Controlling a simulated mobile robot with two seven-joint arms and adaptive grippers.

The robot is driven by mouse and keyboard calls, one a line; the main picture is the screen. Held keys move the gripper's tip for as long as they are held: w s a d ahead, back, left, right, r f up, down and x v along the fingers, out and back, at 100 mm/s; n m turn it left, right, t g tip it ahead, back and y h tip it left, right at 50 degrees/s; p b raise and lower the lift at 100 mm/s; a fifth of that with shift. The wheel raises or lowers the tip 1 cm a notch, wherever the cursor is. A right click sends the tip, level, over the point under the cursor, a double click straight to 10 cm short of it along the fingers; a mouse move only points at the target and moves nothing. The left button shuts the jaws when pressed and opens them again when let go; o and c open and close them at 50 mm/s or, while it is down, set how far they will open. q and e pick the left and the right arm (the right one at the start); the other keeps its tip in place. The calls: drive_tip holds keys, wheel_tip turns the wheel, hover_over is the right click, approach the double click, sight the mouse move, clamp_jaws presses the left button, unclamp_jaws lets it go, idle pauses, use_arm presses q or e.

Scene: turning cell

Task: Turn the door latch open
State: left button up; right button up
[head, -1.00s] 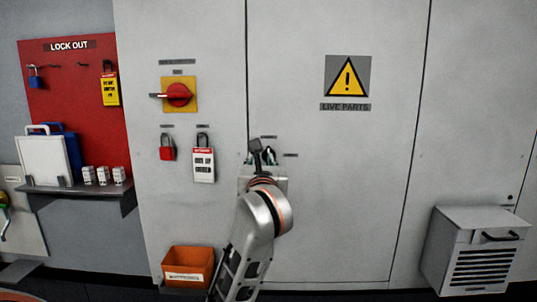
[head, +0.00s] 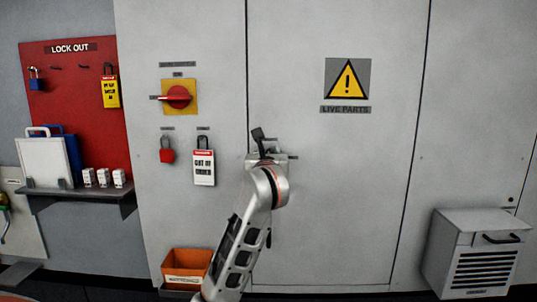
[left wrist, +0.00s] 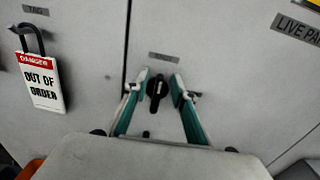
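The door latch (left wrist: 156,88) is a small black handle standing about upright on the grey cabinet door, seen in the left wrist view. My left gripper (left wrist: 161,78) is open, with one teal-padded finger on each side of the latch. A gap shows between the latch and each finger; how deep the latch sits between them I cannot tell. In the head view my left gripper (head: 262,142) is at the door's left edge and hides the latch. The cabinet door (head: 345,200) looks closed. My right gripper is not in view.
Left of the door are a red rotary switch (head: 178,97) on a yellow plate, a red padlock (head: 166,155) and an out-of-order tag (head: 204,166). An orange bin (head: 186,266) is low down. A louvred box (head: 478,252) protrudes at right.

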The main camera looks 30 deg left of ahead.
use_arm(q)
clamp_jaws()
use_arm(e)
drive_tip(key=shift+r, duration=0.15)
